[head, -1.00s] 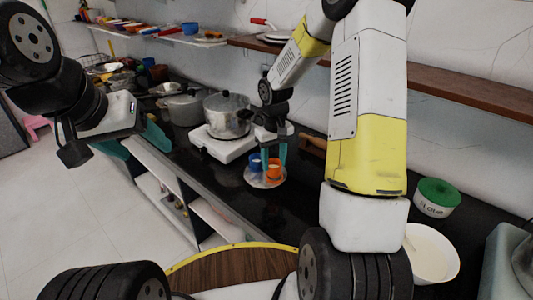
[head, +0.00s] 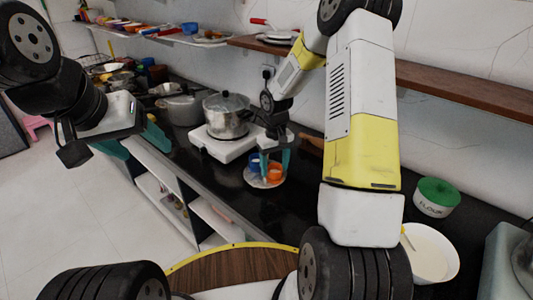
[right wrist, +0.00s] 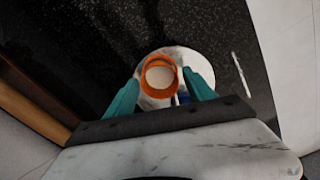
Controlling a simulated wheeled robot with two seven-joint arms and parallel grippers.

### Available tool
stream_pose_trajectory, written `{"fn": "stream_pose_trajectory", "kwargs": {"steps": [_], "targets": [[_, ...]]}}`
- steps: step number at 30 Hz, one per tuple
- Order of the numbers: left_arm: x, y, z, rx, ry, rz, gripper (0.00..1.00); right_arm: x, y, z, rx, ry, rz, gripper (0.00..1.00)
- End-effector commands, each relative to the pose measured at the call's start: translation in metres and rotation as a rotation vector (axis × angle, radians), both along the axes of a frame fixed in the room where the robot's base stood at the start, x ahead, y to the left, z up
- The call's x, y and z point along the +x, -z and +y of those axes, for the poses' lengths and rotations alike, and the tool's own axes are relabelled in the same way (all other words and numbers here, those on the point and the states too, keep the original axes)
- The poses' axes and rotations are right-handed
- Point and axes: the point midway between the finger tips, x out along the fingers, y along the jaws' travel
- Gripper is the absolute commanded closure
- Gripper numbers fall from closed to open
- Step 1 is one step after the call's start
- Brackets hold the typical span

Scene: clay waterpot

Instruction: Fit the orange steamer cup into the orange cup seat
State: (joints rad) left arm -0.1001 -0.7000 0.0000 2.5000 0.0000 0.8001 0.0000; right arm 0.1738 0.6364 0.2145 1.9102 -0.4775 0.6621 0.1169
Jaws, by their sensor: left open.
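The orange steamer cup (head: 274,173) sits on the right part of a round pale saucer-like base (head: 263,184), beside a blue cup (head: 254,164). In the right wrist view the orange cup (right wrist: 148,88) shows as two overlapping orange rings around a pale inside. The orange seat cannot be told apart from the cup. My right gripper (head: 275,163) points down with its teal fingers on either side of the orange cup; they look open, with a small gap on the right side. My left gripper (head: 137,146) is open and empty at the left, over the counter's front edge.
A steel pot (head: 226,115) on a white stove (head: 222,146) stands behind the base, with another lidded pot (head: 184,108) further left. The black counter in front of the base is clear.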

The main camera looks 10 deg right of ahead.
Motion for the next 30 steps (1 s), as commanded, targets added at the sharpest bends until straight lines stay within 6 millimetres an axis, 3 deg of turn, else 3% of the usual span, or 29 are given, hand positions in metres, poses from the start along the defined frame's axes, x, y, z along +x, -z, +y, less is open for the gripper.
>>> {"fn": "stream_pose_trajectory", "kwargs": {"steps": [13,24,30], "targets": [[0.0,0.0,0.0,0.0,0.0,0.0,0.33,0.001,-0.01,0.0,0.0,0.001,-0.002,0.33],[0.0,0.0,0.0,0.0,0.0,0.0,0.33,0.001,-0.085,0.0,-0.001,0.001,-0.004,0.33],[0.0,0.0,0.0,0.0,0.0,0.0,0.33,0.0,-0.114,0.0,0.0,0.001,-0.002,0.33]]}}
